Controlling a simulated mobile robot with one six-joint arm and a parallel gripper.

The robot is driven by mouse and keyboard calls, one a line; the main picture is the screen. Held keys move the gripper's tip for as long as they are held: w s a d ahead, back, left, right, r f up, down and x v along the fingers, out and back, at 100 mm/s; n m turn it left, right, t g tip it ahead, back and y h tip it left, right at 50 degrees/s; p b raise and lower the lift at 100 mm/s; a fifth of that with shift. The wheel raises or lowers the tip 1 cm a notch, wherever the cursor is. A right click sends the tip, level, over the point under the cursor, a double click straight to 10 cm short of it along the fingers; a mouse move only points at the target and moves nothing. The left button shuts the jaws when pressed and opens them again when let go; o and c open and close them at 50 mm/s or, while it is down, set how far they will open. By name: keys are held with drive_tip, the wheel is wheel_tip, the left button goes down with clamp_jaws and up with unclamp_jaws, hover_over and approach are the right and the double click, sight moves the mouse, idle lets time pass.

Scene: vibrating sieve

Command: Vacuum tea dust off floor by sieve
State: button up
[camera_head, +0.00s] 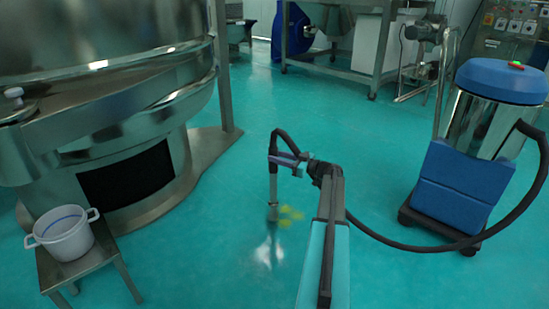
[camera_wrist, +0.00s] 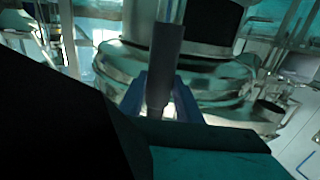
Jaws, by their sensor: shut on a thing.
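My gripper (camera_head: 298,163) is shut on the vacuum wand (camera_head: 273,183), a metal tube with a black hose at its top. The wand hangs roughly upright, its lower end at the floor beside the left edge of the yellow-green tea dust (camera_head: 290,215). Whether the nozzle touches the floor is hard to tell. In the wrist view the dark wand (camera_wrist: 165,62) stands between the blue jaws. The sieve (camera_head: 110,110) is the large steel machine at left. The vacuum cleaner (camera_head: 465,150), blue-topped with a steel drum, stands at right, and its black hose (camera_head: 400,246) loops toward my arm.
A white two-handled pot (camera_head: 65,232) stands on a small steel stool (camera_head: 105,255) at lower left. The green floor between sieve and vacuum cleaner is open.

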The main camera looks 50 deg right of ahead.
drive_tip(key=shift+d+v, duration=0.2)
drive_tip(key=shift+v, duration=0.75)
drive_tip(key=shift+d+v, duration=0.2)
drive_tip(key=shift+v, duration=0.75)
drive_tip(key=shift+d+v, duration=0.2)
drive_tip(key=shift+v, duration=0.75)
drive_tip(key=shift+w, duration=0.3)
drive_tip(key=shift+w, duration=1.95)
drive_tip(key=s+d, duration=0.5)
drive_tip(key=d, duration=0.3)
drive_tip(key=shift+s, duration=0.1)
idle(0.6)
